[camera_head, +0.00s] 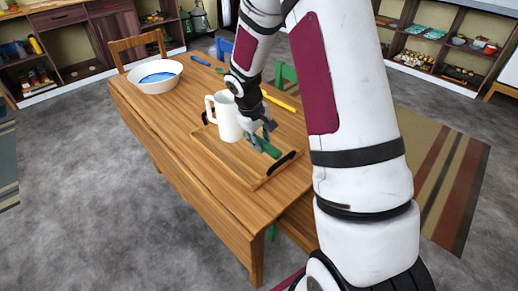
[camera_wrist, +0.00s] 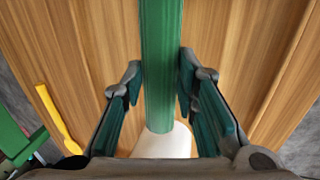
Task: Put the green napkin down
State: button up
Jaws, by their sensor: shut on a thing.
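The green napkin (camera_wrist: 162,62) is a long narrow strip between the fingers of my gripper (camera_wrist: 160,85) in the wrist view. My gripper is shut on it. In the head view my gripper (camera_head: 257,139) is over the wooden tray (camera_head: 245,172), and the napkin (camera_head: 269,149) shows as a short green piece at the fingertips. I cannot tell whether the napkin touches the tray. A white mug (camera_head: 227,118) stands upright on the tray just left of my gripper. A white rounded thing (camera_wrist: 163,145) shows at the napkin's lower end in the wrist view.
The tray with dark handles sits on the wooden table (camera_head: 185,125). A white bowl (camera_head: 155,79) with blue inside stands at the far left end. A yellow utensil (camera_head: 279,101) lies behind the tray, and a blue one (camera_head: 200,60) lies farther back. Chairs stand around the table.

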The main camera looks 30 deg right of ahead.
jog(key=shift+f, duration=1.9)
jog(key=shift+b, duration=0.3)
jog(key=o, duration=1)
jog(key=shift+f, duration=0.15)
